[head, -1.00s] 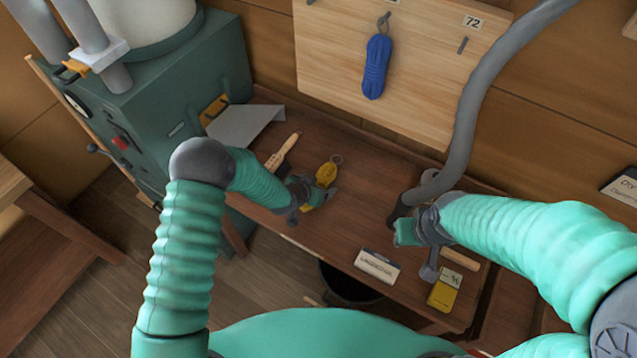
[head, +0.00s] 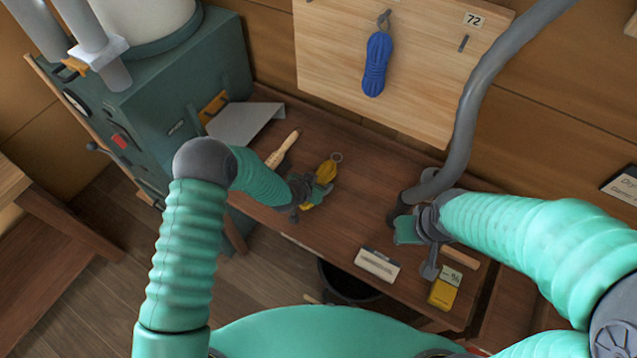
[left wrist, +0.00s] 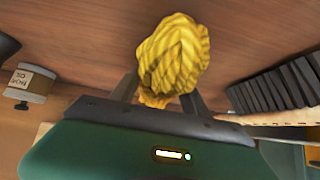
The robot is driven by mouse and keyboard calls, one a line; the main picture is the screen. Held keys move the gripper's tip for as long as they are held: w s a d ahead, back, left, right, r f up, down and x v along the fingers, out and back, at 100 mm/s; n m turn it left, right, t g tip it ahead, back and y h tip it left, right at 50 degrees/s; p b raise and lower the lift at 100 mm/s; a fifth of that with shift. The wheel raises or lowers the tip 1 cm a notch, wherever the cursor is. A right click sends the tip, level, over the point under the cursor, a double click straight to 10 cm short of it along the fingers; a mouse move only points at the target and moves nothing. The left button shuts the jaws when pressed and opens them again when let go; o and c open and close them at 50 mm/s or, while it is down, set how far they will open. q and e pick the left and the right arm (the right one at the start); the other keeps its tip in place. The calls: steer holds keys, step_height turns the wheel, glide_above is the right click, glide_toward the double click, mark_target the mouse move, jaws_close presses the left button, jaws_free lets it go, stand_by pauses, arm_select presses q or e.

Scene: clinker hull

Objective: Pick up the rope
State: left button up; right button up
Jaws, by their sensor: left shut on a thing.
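A yellow coiled rope bundle (head: 327,171) with a small ring at its far end is at the bench's left part. My left gripper (head: 316,190) is shut around it, hiding its near part. In the left wrist view, the yellow rope (left wrist: 175,55) sits between the two dark fingers, with the wooden bench top behind it. I cannot tell whether it still touches the bench. A blue rope bundle (head: 376,64) hangs from a peg on the pale board.
A wooden-handled brush (head: 283,150) and a grey sheet (head: 245,124) lie left of the rope, beside a green machine (head: 185,75). A grey hose (head: 470,115) comes down by my right gripper. A label card (head: 377,265) and yellow box (head: 443,293) lie near the front edge.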

mark_target(320, 180)
arm_select(q)
steer(key=shift+r, duration=0.15)
steer(key=shift+r, duration=0.3)
step_height(320, 180, up, 2)
steer(key=shift+w+r+b, duration=0.1)
steer(key=shift+b, duration=0.55)
steer(key=shift+s+r, duration=0.15)
steer(key=shift+s, duration=0.6)
steer(key=s+b, duration=0.1)
steer(key=s, duration=0.3)
steer(key=s+r+b, duration=0.1)
steer(key=s, duration=0.4)
steer(key=s+b, duration=0.1)
steer(key=s, duration=0.3)
steer(key=shift+s+d+r, duration=0.15)
steer(key=shift+s+r, duration=0.05)
steer(key=shift+s, duration=0.05)
steer(key=shift+s+r, duration=0.15)
steer(key=shift+s, duration=0.45)
